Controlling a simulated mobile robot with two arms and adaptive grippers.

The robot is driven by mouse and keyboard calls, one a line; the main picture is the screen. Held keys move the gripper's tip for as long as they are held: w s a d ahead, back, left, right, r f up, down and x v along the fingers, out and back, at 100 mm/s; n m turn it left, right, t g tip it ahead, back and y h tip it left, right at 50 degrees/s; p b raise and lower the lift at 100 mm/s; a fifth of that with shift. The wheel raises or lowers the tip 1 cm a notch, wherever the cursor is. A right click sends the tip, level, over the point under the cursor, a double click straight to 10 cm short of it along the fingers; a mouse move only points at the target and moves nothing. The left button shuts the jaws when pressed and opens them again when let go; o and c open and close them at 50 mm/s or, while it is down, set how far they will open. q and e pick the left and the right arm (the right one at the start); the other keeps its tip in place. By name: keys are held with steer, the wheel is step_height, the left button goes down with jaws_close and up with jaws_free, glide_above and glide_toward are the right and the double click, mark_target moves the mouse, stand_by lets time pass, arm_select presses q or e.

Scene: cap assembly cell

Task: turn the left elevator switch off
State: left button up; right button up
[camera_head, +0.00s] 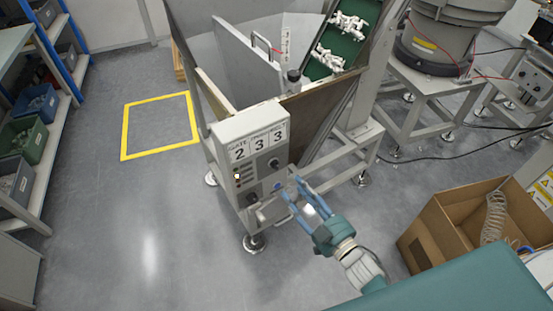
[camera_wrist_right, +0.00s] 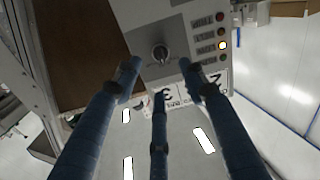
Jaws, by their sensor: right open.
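A grey control box (camera_head: 236,145) is on the front of the elevator, with number cards above a black rotary switch (camera_head: 273,163). In the right wrist view, a rotary switch (camera_wrist_right: 160,53) sits just beyond the fingers, its handle along the picture's vertical. My right gripper (camera_head: 287,188) has blue fingers spread open in front of the box's lower right. In the right wrist view, the gripper (camera_wrist_right: 160,80) is empty and appears apart from the switch. The gripper partly hides the lower panel. Whether this is the left elevator's switch I cannot tell. My left gripper is not in view.
One yellow lamp (camera_wrist_right: 222,45) is lit among several on the panel. The elevator belt (camera_head: 338,42) carries white parts. A cardboard box (camera_head: 430,232) stands at the right. Shelves with bins (camera_head: 32,103) stand at the left. The floor around the yellow square (camera_head: 124,137) is clear.

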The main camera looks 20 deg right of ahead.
mark_target(278, 168)
steer(key=x, duration=0.5)
steer(key=shift+s+a+r+p, duration=0.1)
steer(key=shift+r+p, duration=0.1)
steer(key=shift+p, duration=0.15)
steer(key=x, duration=0.4)
steer(key=shift+f, duration=0.2)
steer(key=shift+w, duration=0.4)
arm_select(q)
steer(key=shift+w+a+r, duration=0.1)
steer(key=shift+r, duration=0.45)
